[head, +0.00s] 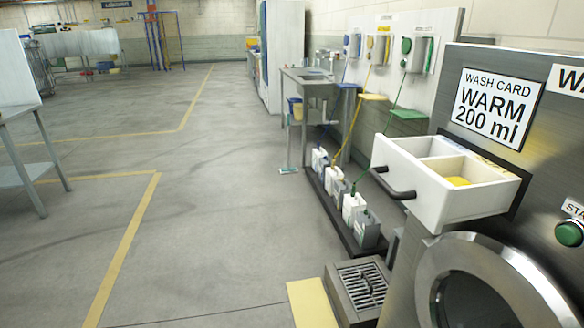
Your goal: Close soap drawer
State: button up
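The soap drawer (447,198) is a white box pulled out from the grey front of the washing machine (410,290) at the right in the head view. It stands open, with its top uncovered. It is divided into compartments, and a yellow substance (457,181) shows in the one nearer the right. A dark bar handle (393,183) is on its front face. The drawer's back end meets a dark slot in the machine front. My gripper is not in view.
A round metal door (490,285) is below the drawer, and a green start button (569,233) is at right. A floor drain grate (363,284) and several jugs on a low rack (345,238) stand left of the machine. The floor (215,215) at left is clear.

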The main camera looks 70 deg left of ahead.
aim_at(440, 181)
jog(key=u, duration=1.6)
